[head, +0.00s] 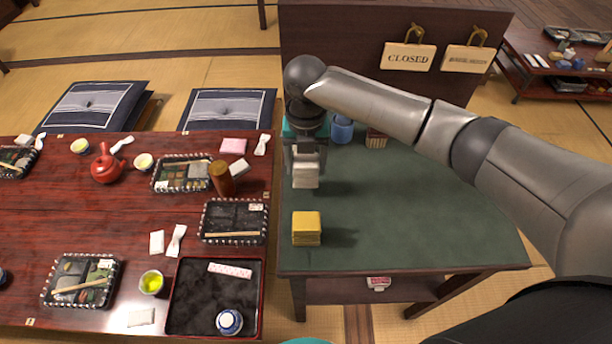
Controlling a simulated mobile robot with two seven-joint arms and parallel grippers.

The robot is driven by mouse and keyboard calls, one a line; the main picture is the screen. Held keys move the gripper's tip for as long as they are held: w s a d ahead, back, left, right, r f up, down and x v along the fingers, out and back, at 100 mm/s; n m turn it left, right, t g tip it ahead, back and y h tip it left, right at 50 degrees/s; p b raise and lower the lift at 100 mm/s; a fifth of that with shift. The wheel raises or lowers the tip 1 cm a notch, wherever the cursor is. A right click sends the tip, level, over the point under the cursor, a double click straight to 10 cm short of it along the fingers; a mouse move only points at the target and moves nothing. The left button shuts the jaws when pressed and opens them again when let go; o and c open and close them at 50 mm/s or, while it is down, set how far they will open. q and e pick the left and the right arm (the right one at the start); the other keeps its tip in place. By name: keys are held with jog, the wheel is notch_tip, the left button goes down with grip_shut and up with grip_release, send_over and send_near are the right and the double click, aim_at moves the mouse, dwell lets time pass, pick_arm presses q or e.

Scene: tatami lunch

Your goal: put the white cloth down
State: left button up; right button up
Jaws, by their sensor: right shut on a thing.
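My right gripper (305,152) points down over the left part of the green table top (420,200). It is shut on the white cloth (306,172), a small folded block below the fingers. A shadow lies to the right of the cloth; I cannot tell whether its underside touches the green top. A yellow folded stack (307,228) sits on the green top in front of the white cloth, apart from it. My left gripper is not in view.
A blue cup (341,130) and a striped box (376,139) stand behind the gripper. The right of the green top is clear. On the left, a red-brown table (60,220) holds trays, a red teapot (106,164) and a brown cylinder (222,179).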

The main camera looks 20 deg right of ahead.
aim_at(306, 177)
jog(key=shift+f, duration=0.45)
jog(key=shift+s+f, duration=0.1)
jog(key=shift+f, duration=1.4)
jog(key=o, duration=1.2)
jog(key=shift+f+b, duration=0.3)
jog(key=shift+b, duration=0.45)
jog(key=r+p, duration=0.1)
jog(key=r, duration=0.4)
jog(key=r+p, duration=0.2)
jog(key=r, duration=0.3)
jog(key=r+p, duration=0.1)
jog(key=r, duration=0.4)
jog(key=shift+a+r, duration=0.3)
jog(key=shift+f, duration=0.1)
